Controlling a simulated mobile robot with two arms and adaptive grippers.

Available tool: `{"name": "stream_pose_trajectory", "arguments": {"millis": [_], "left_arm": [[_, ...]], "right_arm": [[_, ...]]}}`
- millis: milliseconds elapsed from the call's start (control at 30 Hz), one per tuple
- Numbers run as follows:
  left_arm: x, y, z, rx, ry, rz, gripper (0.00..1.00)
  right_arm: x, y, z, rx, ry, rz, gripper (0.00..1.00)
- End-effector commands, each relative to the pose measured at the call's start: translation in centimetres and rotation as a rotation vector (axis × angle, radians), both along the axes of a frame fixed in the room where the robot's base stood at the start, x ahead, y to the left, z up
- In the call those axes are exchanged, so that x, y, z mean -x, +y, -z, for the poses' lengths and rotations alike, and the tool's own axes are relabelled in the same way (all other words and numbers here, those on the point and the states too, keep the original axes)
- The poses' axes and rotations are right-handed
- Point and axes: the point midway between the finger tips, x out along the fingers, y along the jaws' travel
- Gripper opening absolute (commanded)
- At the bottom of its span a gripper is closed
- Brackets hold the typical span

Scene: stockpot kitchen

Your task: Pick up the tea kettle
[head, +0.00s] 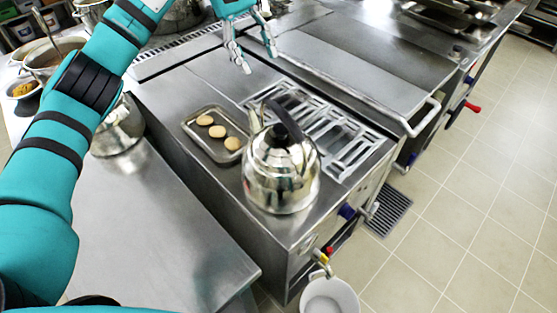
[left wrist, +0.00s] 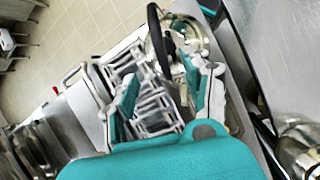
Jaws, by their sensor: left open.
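The tea kettle (head: 282,178) is shiny metal with a black handle and stands upright on the steel stove top, at its near right part. Its spout points up and away to the left. In the left wrist view the kettle (left wrist: 190,38) is at the top, partly hidden behind a finger. My left gripper (head: 253,62) is open and empty, above the stove and farther back than the kettle, not touching it. In the left wrist view its fingers (left wrist: 166,82) are spread, with the grate behind them. My right gripper is not in view.
A small tray (head: 187,127) with three tan round pieces lies just left of the kettle. A metal grate (head: 335,135) lies to the kettle's right. A metal pot (head: 120,130) stands at the left. A white bucket (head: 328,297) is below the stove's front corner. The steel counter (head: 150,235) is clear.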

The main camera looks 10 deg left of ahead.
Motion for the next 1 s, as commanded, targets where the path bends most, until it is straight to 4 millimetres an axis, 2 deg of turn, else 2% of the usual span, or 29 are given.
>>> {"name": "stream_pose_trajectory", "arguments": {"millis": [33, 100, 200, 267, 400, 500, 600, 800, 1000], "left_arm": [[0.3, -0.4, 0.7, 0.0, 0.004, 0.002, 0.49], [0.5, -1.0, 2.1, 0.0, 0.003, 0.0, 0.49], [0.8, -1.8, 3.9, 0.0, 0.004, 0.0, 0.49], [1.0, -2.3, 5.0, 0.0, 0.003, -0.001, 0.49], [1.2, -3.0, 6.7, 0.001, 0.001, -0.001, 0.49], [1.2, -3.3, 7.3, 0.002, 0.0, -0.001, 0.49], [1.3, -3.6, 7.7, 0.001, 0.001, -0.001, 0.49], [1.7, -4.8, 10.1, 0.001, 0.003, -0.001, 0.49], [1.9, -5.4, 12.0, 0.001, 0.0, -0.001, 0.49]], "right_arm": [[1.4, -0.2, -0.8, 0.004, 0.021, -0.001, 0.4], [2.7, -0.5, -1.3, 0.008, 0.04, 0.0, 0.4], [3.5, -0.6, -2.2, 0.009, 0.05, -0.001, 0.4], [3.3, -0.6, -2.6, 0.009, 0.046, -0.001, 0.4], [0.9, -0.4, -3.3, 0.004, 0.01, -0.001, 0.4], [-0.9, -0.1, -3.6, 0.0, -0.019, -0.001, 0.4], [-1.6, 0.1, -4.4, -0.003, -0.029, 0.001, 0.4], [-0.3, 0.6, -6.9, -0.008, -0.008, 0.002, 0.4], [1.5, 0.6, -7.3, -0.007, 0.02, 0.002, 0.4]]}}
